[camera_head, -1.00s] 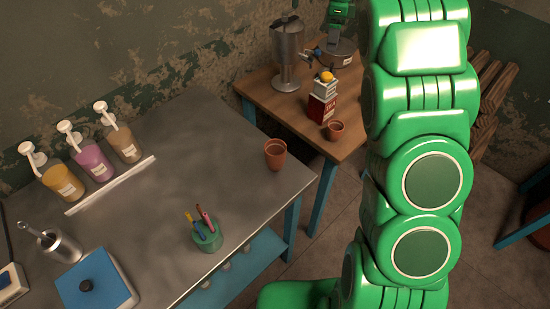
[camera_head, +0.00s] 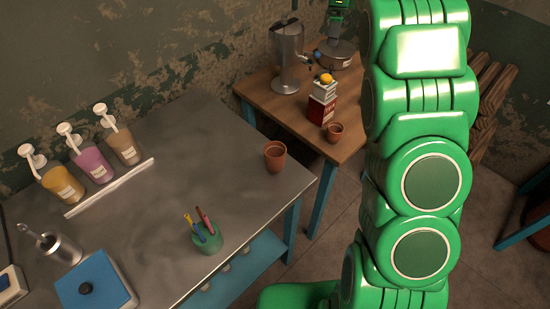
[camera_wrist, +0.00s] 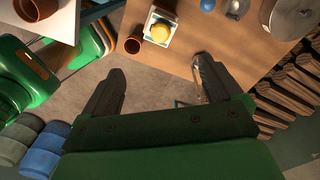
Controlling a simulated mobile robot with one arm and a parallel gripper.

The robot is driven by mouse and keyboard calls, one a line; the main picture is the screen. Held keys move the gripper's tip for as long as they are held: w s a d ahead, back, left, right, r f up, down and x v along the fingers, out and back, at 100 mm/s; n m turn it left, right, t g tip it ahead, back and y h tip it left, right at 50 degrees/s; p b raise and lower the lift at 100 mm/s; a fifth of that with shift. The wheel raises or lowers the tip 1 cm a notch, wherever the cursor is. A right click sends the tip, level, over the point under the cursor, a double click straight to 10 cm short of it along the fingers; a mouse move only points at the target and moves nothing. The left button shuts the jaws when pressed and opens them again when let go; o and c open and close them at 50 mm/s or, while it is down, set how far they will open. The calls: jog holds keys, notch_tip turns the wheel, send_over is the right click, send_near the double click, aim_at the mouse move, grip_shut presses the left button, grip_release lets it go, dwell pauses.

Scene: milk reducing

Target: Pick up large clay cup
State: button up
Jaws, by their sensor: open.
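The larger clay cup (camera_head: 275,157) is reddish brown and stands upright near the right edge of the grey worktop (camera_head: 200,150). A clay cup at the top left of the wrist view (camera_wrist: 38,8), cut by the frame edge, appears to be the same one. A smaller clay cup (camera_head: 334,132) stands on the wooden table (camera_head: 262,95), and also shows in the wrist view (camera_wrist: 132,46). My gripper (camera_wrist: 158,74) is open and empty, its fingers wide apart. Neither cup is between the fingers.
A red-and-white stack with a yellow fruit (camera_head: 323,98) stands beside the small cup. A metal urn (camera_head: 287,55) and a pot (camera_head: 340,54) are behind. A green pen holder (camera_head: 207,238), pump bottles (camera_head: 92,160) and a blue box (camera_head: 95,282) occupy the worktop. Its middle is clear.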

jog(key=s+d+f+n+g+y, duration=0.1)
jog(key=s+f+y, duration=0.2)
jog(key=s+y, duration=0.35)
jog(key=s+d+f+y, duration=0.1)
jog(key=s+f+y, duration=0.15)
jog(key=s, duration=0.65)
jog(key=s+a+r+t+y, duration=0.4)
jog(key=s+a+r+y, duration=0.45)
jog(key=s+a, duration=0.35)
send_near(275, 160)
jog(key=shift+m, duration=0.3)
jog(key=w+a+f, duration=0.1)
jog(key=a, duration=0.1)
jog(key=w+a+f, duration=0.1)
jog(key=w+f, duration=0.1)
jog(key=shift+w+a+f, duration=0.15)
jog(key=shift+w+a, duration=0.15)
jog(key=shift+a, duration=0.1)
jog(key=shift+w+a, duration=0.2)
jog(key=shift+a, duration=1)
jog(key=shift+w+a+r, duration=0.15)
jog(key=shift+a, duration=0.7)
jog(key=shift+w+a+r, duration=0.15)
jog(key=shift+w+a, duration=0.05)
jog(key=shift+a, duration=0.7)
jog(key=shift+w+a+f, duration=0.1)
jog(key=shift+w+a, duration=0.1)
jog(key=shift+a, duration=0.7)
